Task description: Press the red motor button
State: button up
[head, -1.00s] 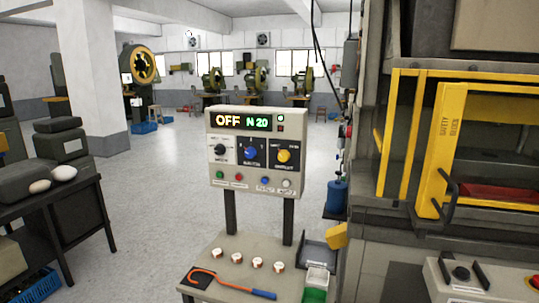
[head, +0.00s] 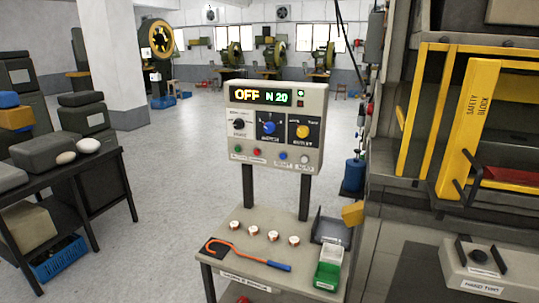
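A grey control panel (head: 275,125) stands on two dark posts above a small bench. Its display reads "OFF N 20". Below the display are three knobs: black, blue and yellow. A red button (head: 257,152) sits in the panel's bottom row, just right of a green button (head: 236,149). A blue button (head: 283,156) and a white button (head: 304,159) are farther right in the row. The small labels under the buttons are too blurred to read surely. My gripper and arm are not in view.
The bench top (head: 225,255) holds several small coils, an orange hook with a blue handle (head: 250,258) and a green-and-white box (head: 328,268). A large press with a yellow guard (head: 468,130) stands right. A dark table (head: 65,175) stands left. Open floor lies between.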

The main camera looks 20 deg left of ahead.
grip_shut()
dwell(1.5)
